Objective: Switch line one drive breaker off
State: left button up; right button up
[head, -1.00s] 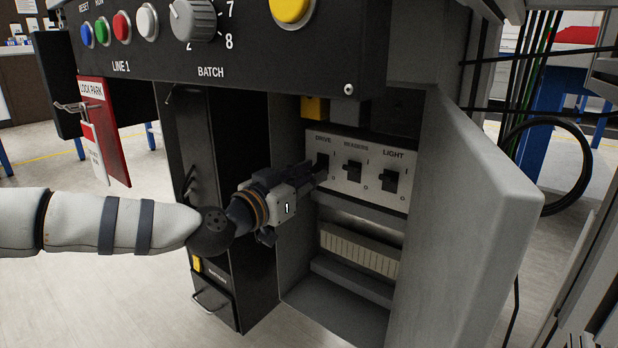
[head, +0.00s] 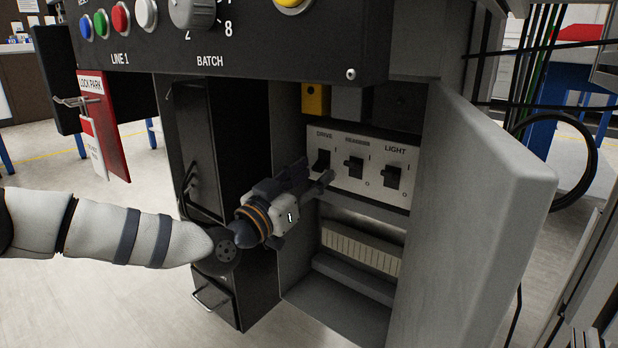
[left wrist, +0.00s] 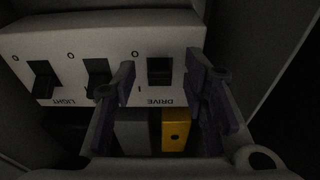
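The drive breaker (head: 321,160) is a black rocker at the left end of a pale switch panel (head: 342,185) inside the open grey cabinet. My left gripper (head: 328,173) is in front of the panel, just below the drive breaker. In the left wrist view the panel is upside down, and the drive breaker (left wrist: 160,70) shows between the two spread fingertips (left wrist: 160,80). The gripper is open and empty, with the breaker apparently clear of both fingers. The drive lever sits differently from its two neighbours, though its exact position is hard to read. My right gripper is out of view.
The readers switch (head: 354,167) and light switch (head: 392,177) are close beside the drive breaker. The cabinet door (head: 475,215) stands open at the right. The button console (head: 240,50) overhangs above. A yellow block (head: 315,99) is above the panel.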

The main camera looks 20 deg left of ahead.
pick_arm(q)
jog(key=v, duration=1.2)
